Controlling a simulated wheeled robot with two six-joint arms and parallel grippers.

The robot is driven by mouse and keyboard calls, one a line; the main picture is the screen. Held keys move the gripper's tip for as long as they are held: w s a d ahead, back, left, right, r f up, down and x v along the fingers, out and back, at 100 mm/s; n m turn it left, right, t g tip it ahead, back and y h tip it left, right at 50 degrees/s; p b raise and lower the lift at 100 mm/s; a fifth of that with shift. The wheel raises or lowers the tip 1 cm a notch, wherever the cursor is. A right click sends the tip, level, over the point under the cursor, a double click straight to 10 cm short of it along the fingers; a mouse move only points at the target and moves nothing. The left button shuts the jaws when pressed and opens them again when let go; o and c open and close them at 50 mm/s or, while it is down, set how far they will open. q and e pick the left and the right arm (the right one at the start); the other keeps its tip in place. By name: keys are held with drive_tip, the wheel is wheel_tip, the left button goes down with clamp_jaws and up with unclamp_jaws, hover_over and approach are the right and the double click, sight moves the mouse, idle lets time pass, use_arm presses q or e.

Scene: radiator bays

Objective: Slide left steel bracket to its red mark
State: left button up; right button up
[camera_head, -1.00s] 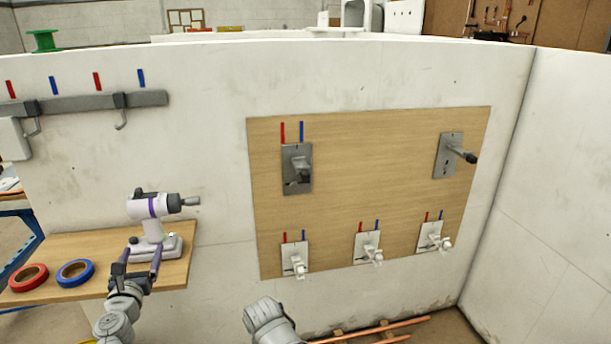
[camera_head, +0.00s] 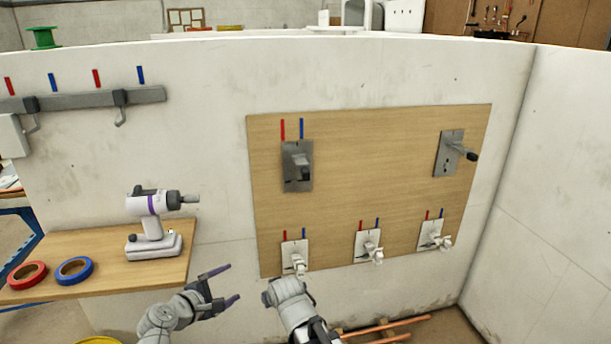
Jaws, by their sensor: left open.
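A grey steel rail (camera_head: 80,99) is fixed to the white wall at upper left. The left steel bracket (camera_head: 32,116), a hook with a dark top, hangs on it between a red mark (camera_head: 10,86) on its left and a blue mark (camera_head: 53,80) on its right. A second bracket (camera_head: 120,106) hangs to the right, between another red mark (camera_head: 97,78) and blue mark (camera_head: 141,75). My left gripper (camera_head: 233,282) is open and empty, well below and right of the rail. Part of my right arm shows at bottom centre; no right gripper fingers show.
A wooden shelf (camera_head: 100,258) holds a cordless drill (camera_head: 152,215), a red tape roll (camera_head: 27,275) and a blue tape roll (camera_head: 74,270). A wooden panel (camera_head: 375,150) carries plates and valves. A white box (camera_head: 14,138) adjoins the rail's left end. Copper pipes (camera_head: 385,328) lie low.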

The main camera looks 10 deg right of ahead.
use_arm(q)
drive_tip(key=s+d+f+m+g+y, duration=0.1)
drive_tip(key=s+d+f+m+g, duration=0.35)
drive_tip(key=s+f+m, duration=0.3)
use_arm(e)
drive_tip(key=w+d+r+m+t, duration=0.1)
drive_tip(key=w+d+r+t, duration=0.4)
drive_tip(key=w, duration=0.3)
use_arm(q)
drive_tip(key=s+a+f+m+g+y, duration=0.3)
drive_tip(key=s+f+m+g+y, duration=0.25)
drive_tip(key=s+m, duration=0.2)
use_arm(e)
drive_tip(key=m+t+h+b, duration=0.1)
drive_tip(key=t, duration=0.8)
approach(307, 177)
drive_tip(key=x, duration=0.4)
drive_tip(key=shift+p+x, duration=1.5)
drive_tip(key=shift+x, duration=2.4)
use_arm(q)
drive_tip(key=s+a+m+y, duration=0.1)
drive_tip(key=s+a+r+m+y, duration=0.1)
drive_tip(key=m, duration=0.1)
drive_tip(key=s+a+m+y, duration=0.1)
drive_tip(key=shift+s+a+r+m+g, duration=0.35)
drive_tip(key=shift+s+a+m+g, duration=0.05)
use_arm(e)
drive_tip(key=shift+s, duration=0.1)
drive_tip(key=shift+c, duration=0.2)
clamp_jaws()
